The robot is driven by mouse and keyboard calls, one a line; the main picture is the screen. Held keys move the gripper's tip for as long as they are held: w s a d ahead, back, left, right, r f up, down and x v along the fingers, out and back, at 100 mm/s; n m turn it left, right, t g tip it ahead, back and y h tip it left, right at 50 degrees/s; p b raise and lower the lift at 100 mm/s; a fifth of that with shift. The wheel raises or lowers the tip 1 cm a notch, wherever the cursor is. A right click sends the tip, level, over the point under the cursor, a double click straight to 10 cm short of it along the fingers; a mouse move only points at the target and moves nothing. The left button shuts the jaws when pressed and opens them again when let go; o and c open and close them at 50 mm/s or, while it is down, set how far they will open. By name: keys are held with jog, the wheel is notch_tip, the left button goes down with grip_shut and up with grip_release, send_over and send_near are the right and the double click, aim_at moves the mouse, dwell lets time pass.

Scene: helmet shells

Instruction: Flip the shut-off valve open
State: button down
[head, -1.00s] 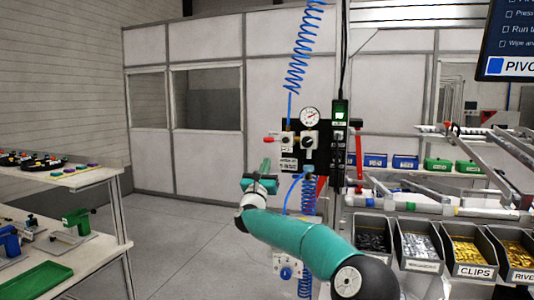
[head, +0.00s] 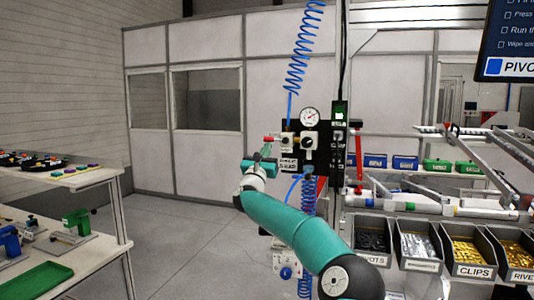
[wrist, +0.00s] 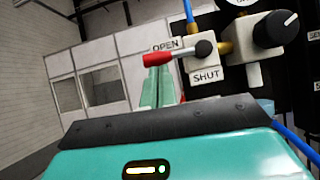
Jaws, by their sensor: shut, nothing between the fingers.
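The shut-off valve (wrist: 203,48) is on a dark panel, with a red-handled lever (wrist: 168,58) pointing left from its pivot. An OPEN label is above the lever and a SHUT label is below the pivot. In the head view the red lever (head: 269,139) sticks out left of the valve block (head: 287,141). My gripper (wrist: 157,74) is shut and empty, its teal fingertips just below the red handle in the wrist view. The head view shows my gripper (head: 267,150) just under the lever. I cannot tell whether they touch.
A black knob (wrist: 275,29) and a pressure gauge (head: 310,117) sit right of and above the valve. A blue coiled hose (head: 300,60) hangs above the panel. Parts bins (head: 416,243) stand at the right, benches (head: 80,180) at the left. Floor between is clear.

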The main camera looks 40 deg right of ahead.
jog(key=shift+s+a+r, duration=0.1)
jog(key=shift+r, duration=0.45)
jog(key=f+v, duration=0.1)
jog(key=v, duration=1.3)
